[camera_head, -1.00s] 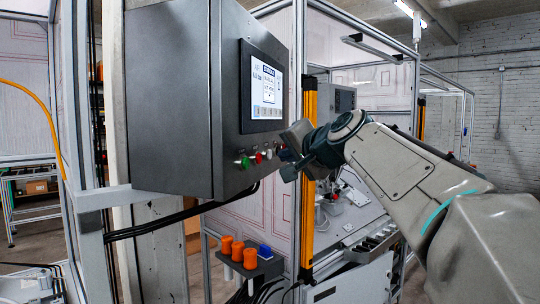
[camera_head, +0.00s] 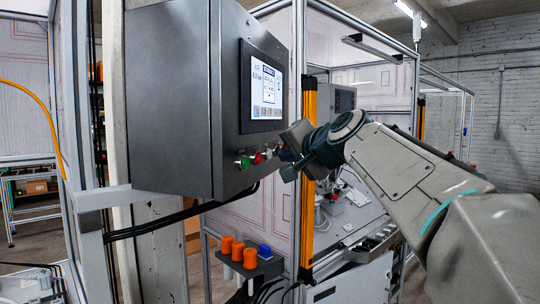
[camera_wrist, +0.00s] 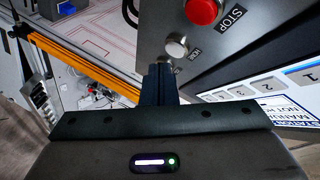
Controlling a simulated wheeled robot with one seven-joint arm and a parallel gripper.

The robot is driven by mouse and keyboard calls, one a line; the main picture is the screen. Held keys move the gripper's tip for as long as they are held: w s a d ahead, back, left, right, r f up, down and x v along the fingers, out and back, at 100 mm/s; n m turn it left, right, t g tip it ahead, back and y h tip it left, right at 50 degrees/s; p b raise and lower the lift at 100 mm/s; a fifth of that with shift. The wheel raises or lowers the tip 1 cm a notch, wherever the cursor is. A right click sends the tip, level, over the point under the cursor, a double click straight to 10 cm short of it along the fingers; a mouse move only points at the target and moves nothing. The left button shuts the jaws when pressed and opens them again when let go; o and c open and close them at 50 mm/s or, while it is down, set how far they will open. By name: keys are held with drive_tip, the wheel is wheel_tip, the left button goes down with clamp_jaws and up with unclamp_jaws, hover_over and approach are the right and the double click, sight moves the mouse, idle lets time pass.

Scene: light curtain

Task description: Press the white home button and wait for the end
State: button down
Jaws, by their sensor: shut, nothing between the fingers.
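The white home button (camera_wrist: 177,46) is a round pale cap on the grey panel face in the wrist view, with a HOME label beside it. It also shows in the head view (camera_head: 268,154), right of the red button, close to my gripper. My gripper (camera_wrist: 160,70) is shut and empty. Its fingertips are just below the white button in the wrist view, close to the panel. I cannot tell whether they touch the panel. In the head view my gripper (camera_head: 284,156) is at the right end of the button row and hides part of it.
The red STOP button (camera_wrist: 203,11) is beside the white one. A green button (camera_head: 243,162) is at the left of the row. The lit screen (camera_head: 265,87) is above. An orange-yellow light curtain post (camera_head: 308,222) stands close behind my gripper.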

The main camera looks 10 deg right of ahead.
drive_tip(key=shift+w+a, duration=0.2)
drive_tip(key=shift+a, duration=0.15)
drive_tip(key=shift+w+a, duration=0.15)
drive_tip(key=shift+a, duration=0.25)
idle(1.0)
drive_tip(key=shift+s+d, duration=0.3)
drive_tip(key=shift+d, duration=0.4)
drive_tip(key=d, duration=0.1)
drive_tip(key=s+d+b, duration=0.1)
drive_tip(key=d, duration=0.1)
drive_tip(key=s+d+b, duration=0.1)
drive_tip(key=shift+s+d, duration=0.15)
drive_tip(key=shift+d, duration=0.1)
